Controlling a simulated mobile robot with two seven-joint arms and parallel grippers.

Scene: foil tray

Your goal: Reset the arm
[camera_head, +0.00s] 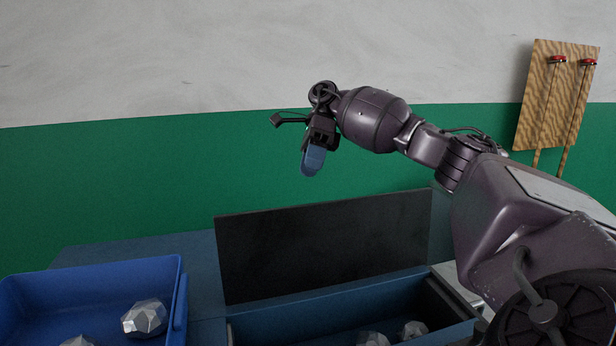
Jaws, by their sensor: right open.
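My right arm reaches in from the right and is raised in front of the wall. My right gripper (312,160) hangs at its end above the black upright panel, with its blue fingertip pointing down. It is open, and nothing shows between its fingers. It is apart from everything below. My left gripper is not in view.
A blue bin (95,272) at the lower left holds silver foil balls (145,318). A dark box (265,322) with an upright black panel (325,245) holds more silver pieces (413,329). A wooden board (548,105) hangs at the right. The air left of the arm is clear.

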